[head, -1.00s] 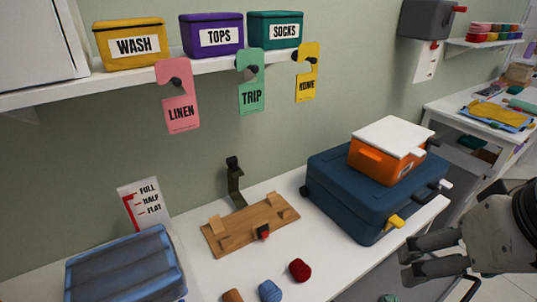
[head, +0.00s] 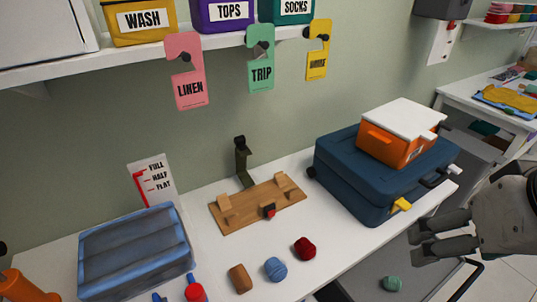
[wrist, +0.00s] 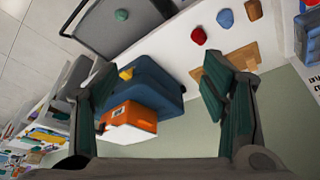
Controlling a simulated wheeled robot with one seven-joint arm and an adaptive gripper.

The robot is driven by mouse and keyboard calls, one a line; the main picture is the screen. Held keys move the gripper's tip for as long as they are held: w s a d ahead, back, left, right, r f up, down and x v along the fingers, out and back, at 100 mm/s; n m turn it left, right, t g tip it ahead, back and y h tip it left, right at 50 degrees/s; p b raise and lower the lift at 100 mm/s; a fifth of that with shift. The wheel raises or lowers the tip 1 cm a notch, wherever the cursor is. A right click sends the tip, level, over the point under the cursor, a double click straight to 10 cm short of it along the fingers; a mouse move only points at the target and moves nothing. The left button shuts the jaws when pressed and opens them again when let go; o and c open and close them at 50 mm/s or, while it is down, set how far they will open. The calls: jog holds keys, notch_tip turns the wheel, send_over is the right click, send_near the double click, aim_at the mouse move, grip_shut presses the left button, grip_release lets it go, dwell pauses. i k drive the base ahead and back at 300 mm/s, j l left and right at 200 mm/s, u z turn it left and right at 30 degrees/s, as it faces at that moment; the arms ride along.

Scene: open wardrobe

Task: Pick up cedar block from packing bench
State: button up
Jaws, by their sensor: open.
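The cedar block (head: 240,278), a small brown block, lies on the white packing bench (head: 225,255) near its front edge, left of a blue ball. It also shows in the wrist view (wrist: 254,9) at the top edge. My gripper (head: 424,242) is at the right of the head view, beyond the bench's front edge and well apart from the block. In the wrist view my gripper's fingers (wrist: 158,75) are spread wide with nothing held between them.
A blue ball (head: 276,269) and red ball (head: 305,248) lie right of the block. A wooden jig (head: 245,208) stands behind, a blue suitcase (head: 352,178) with an orange box (head: 388,148) to the right. A green ball (head: 391,284) lies lower.

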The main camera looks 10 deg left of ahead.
aim_at(241, 280)
jog(key=u, duration=1.2)
jog(key=k+j+u, duration=0.25)
jog(key=j+u, duration=0.25)
jog(key=j, duration=0.15)
